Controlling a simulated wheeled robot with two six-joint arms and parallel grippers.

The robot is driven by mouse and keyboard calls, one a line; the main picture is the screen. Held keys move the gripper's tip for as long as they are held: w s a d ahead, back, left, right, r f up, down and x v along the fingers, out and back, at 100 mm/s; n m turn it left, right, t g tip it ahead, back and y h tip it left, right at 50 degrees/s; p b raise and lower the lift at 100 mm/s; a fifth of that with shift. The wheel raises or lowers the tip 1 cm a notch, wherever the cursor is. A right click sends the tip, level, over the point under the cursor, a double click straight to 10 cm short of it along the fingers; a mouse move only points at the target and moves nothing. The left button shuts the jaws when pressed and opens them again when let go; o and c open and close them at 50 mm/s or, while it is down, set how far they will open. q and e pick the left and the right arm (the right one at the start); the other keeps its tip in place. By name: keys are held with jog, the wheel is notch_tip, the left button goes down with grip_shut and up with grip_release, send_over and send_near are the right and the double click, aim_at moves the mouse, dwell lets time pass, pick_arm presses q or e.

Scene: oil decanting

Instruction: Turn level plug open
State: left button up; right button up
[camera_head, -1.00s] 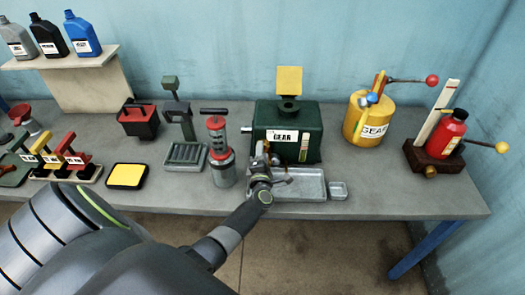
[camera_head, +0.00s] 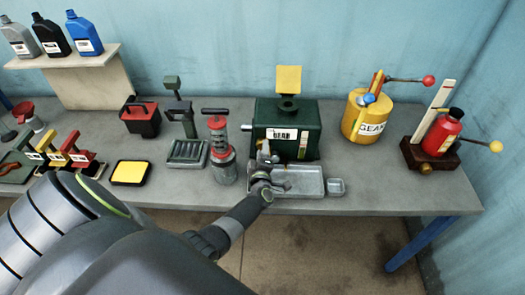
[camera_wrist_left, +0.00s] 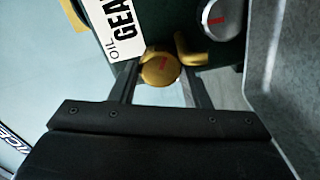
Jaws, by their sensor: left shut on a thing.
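The green gear oil case (camera_head: 287,118) stands on the bench with a white label on its front. My left gripper (camera_head: 264,156) is at the lower left of that front, under the label. In the left wrist view, a round brass plug (camera_wrist_left: 160,69) sits between the two fingers of my left gripper (camera_wrist_left: 160,82), which is shut on it. The plug is against the green front, just below the label's end. My right gripper is not in view.
In the left wrist view, a grey round cap with a red mark (camera_wrist_left: 222,17) and a brass elbow (camera_wrist_left: 190,48) are close beside the plug. A grey tray (camera_head: 300,190) lies before the case. A red-topped grey pump (camera_head: 222,165) stands close left of my gripper.

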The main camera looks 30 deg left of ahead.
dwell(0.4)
pick_arm(q)
jog(key=o, duration=1)
jog(key=shift+s+d+f, duration=0.1)
jog(key=shift+s+d, duration=0.25)
jog(key=shift+s, duration=0.15)
jog(key=b+v, duration=0.2)
jog(key=v, duration=1.4)
jog(key=shift+b, duration=0.3)
jog(key=shift+s, duration=0.15)
